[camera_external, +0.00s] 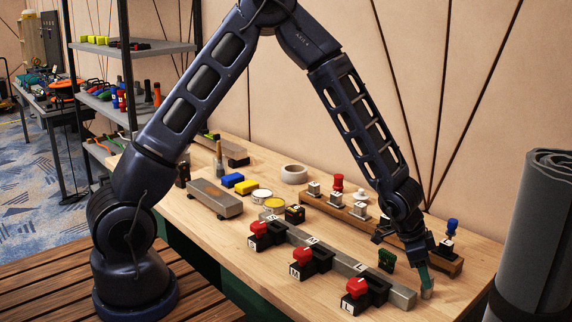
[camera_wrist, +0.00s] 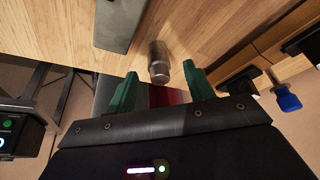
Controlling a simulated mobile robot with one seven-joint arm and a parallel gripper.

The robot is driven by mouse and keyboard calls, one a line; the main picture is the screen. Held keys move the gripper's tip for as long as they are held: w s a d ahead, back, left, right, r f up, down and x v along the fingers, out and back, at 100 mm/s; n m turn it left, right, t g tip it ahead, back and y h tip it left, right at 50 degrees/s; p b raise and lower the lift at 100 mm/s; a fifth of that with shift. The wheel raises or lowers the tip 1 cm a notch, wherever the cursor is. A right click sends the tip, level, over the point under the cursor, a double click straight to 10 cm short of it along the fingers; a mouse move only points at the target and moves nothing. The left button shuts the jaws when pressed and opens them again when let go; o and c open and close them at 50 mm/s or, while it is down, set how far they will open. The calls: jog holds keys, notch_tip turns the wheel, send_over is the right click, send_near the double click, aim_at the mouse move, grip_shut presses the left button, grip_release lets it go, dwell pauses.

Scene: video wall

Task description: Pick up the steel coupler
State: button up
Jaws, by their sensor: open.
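The steel coupler (camera_wrist: 159,62) is a small grey metal cylinder on the wooden table. In the wrist view it lies just beyond and between the green fingertips of my gripper (camera_wrist: 156,82). The fingers are apart and nothing is held between them. In the external view my gripper (camera_external: 425,278) points down at the table's front right corner, and the coupler (camera_external: 427,294) shows at the fingertips. I cannot tell whether a finger touches it.
A grey metal bar (camera_external: 403,297) with red-topped clamps stands left of the coupler. A wooden rail (camera_external: 448,263) with lettered blocks and knobs lies behind. A dark rolled mat (camera_external: 540,230) stands at the right. The table edge is close to the coupler.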

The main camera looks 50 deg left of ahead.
jog(key=shift+x, duration=2.3)
jog(key=shift+s, duration=0.1)
jog(key=shift+c, duration=0.4)
jog(key=c, duration=1)
